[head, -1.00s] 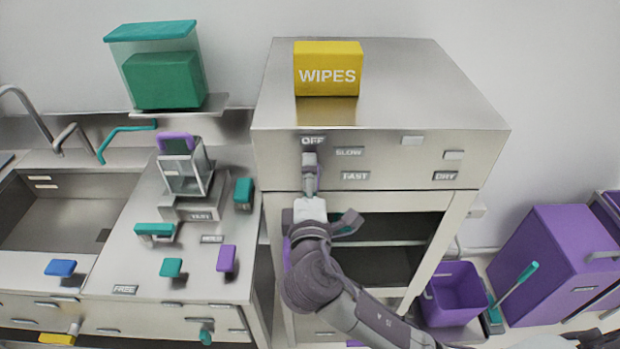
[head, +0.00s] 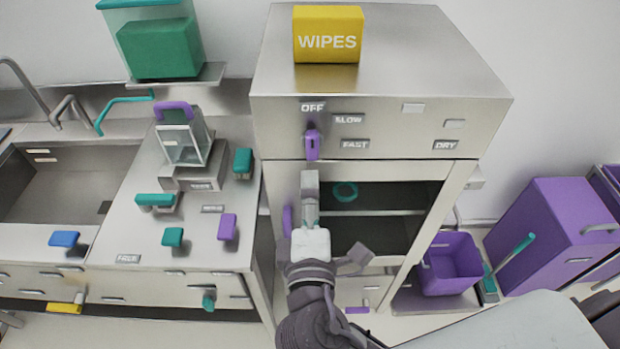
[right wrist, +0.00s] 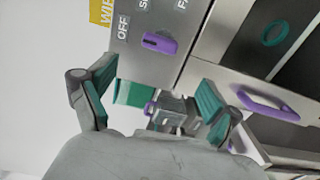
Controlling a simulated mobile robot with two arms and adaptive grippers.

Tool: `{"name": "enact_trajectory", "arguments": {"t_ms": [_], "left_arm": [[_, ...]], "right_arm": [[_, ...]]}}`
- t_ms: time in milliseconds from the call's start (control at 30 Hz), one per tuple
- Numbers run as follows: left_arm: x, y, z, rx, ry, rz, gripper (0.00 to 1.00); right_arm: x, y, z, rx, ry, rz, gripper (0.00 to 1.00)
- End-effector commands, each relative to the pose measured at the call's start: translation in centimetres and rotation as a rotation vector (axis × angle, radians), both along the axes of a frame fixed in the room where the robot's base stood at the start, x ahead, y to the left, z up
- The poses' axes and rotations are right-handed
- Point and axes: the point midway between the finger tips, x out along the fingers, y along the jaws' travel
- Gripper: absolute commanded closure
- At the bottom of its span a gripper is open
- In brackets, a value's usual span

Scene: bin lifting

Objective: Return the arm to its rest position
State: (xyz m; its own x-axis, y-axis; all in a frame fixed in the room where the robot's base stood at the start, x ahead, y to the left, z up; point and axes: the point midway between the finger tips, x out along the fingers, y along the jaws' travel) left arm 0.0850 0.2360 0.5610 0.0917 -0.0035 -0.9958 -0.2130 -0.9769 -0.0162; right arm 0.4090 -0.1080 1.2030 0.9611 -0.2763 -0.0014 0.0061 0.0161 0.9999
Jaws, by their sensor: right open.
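My right gripper (head: 333,222) is open and empty in front of the metal cabinet (head: 375,112). It is below the purple knob (head: 312,145) and apart from it. The knob stands upright under the OFF label (head: 312,107). In the right wrist view the two teal-padded fingers (right wrist: 152,100) are spread wide, with nothing between the pads. The knob (right wrist: 160,43) shows beyond them, also apart. My left gripper is not in view.
The cabinet's lower opening (head: 385,225) is behind the gripper, with a purple handle (head: 287,221) at its left edge. A yellow WIPES box (head: 328,35) stands on top. The counter (head: 130,235) is at left; a purple bin (head: 452,265) stands at right.

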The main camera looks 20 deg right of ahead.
Motion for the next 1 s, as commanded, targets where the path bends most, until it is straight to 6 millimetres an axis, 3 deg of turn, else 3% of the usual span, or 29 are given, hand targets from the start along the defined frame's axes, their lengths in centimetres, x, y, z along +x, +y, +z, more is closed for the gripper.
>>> {"name": "enact_trajectory", "arguments": {"t_ms": [533,667,767,867,1000], "left_arm": [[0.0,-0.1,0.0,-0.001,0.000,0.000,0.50],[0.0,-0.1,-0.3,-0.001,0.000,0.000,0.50],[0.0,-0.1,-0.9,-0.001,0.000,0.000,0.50],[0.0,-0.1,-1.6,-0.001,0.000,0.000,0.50],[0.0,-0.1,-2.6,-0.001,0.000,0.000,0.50]], "right_arm": [[-0.2,0.1,0.0,0.000,0.000,0.000,0.10],[0.3,0.5,-1.7,-0.005,0.025,0.016,0.10],[1.6,1.5,-6.1,-0.009,0.095,0.050,0.10],[2.9,2.4,-13.0,0.004,0.208,0.094,0.10],[3.6,2.5,-23.8,0.068,0.390,0.135,0.10]]}}
